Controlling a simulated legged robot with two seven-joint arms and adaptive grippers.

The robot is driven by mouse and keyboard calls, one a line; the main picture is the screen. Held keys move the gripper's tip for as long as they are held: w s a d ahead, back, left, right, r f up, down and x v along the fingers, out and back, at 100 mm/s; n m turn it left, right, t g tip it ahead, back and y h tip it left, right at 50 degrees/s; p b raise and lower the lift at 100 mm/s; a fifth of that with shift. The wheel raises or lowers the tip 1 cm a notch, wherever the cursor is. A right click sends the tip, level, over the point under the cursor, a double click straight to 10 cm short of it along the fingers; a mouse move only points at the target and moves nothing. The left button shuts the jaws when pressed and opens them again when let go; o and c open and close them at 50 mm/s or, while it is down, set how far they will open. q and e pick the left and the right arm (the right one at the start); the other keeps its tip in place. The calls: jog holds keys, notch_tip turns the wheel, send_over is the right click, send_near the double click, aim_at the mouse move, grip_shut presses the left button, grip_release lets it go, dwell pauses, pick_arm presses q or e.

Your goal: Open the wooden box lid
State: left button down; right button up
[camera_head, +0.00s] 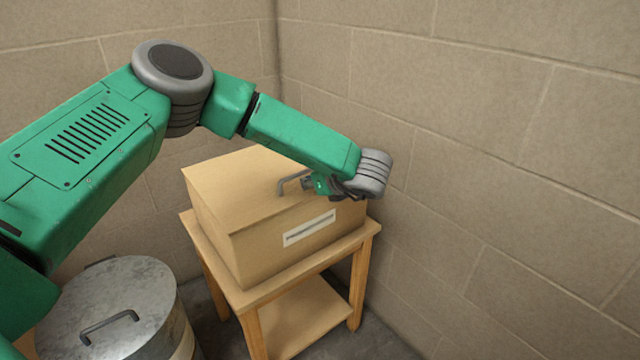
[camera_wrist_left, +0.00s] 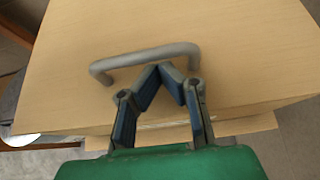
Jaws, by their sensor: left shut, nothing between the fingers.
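The wooden box (camera_head: 219,222) stands on a small wooden table, and its lid (camera_head: 232,172) lies flat and looks closed. A grey bar handle (camera_head: 288,180) is on the lid; it also shows in the left wrist view (camera_wrist_left: 140,58). My left gripper (camera_head: 308,184) is over the lid beside the handle. In the left wrist view its fingertips (camera_wrist_left: 165,68) meet just at the near side of the handle, with nothing between them. I cannot tell whether they touch the bar. My forearm and wrist hide the box's far right part. My right gripper is not in view.
The wooden table (camera_head: 363,240) with a lower shelf stands in a corner of block walls (camera_head: 480,130). A round metal bin (camera_head: 140,285) with a handled lid stands at the lower left. A white label (camera_head: 309,228) is on the box's front.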

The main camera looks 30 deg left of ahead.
pick_arm(q)
jog(key=shift+w+a+f, duration=0.2)
jog(key=shift+a, duration=0.15)
jog(key=shift+d, duration=0.1)
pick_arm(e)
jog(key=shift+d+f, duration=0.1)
pick_arm(q)
jog(key=shift+d+r, duration=0.1)
jog(key=shift+d, duration=0.05)
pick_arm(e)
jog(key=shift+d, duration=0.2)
pick_arm(q)
jog(key=shift+r, duration=0.1)
